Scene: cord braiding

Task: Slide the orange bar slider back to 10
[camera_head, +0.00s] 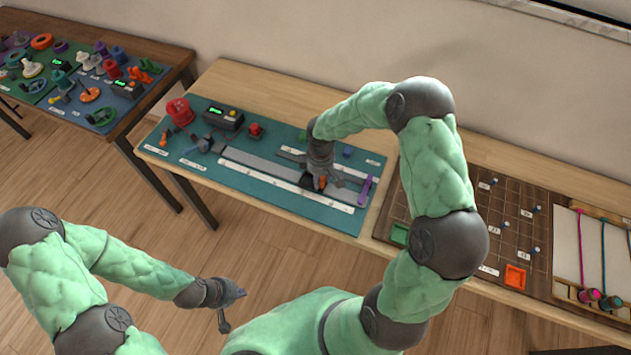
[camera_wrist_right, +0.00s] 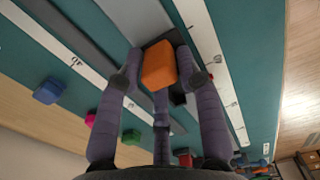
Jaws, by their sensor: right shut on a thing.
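The orange bar slider (camera_wrist_right: 159,65) is a small orange block on a dark carriage on the grey bar, between the fingers of my right gripper (camera_wrist_right: 160,72) in the right wrist view. In the head view the orange slider (camera_head: 321,182) shows only a little under my right gripper (camera_head: 318,178), near the right end of the grey bar (camera_head: 262,165). White scale strips (camera_head: 285,188) run along the bar; their numbers are too small to read in the head view. My right gripper is shut on the slider. My left gripper (camera_head: 226,300) hangs over the floor, away from the table; its fingers are unclear.
A brown grid board (camera_head: 455,225) stands to the right. A blue cube (camera_wrist_right: 47,90) shows in the wrist view.

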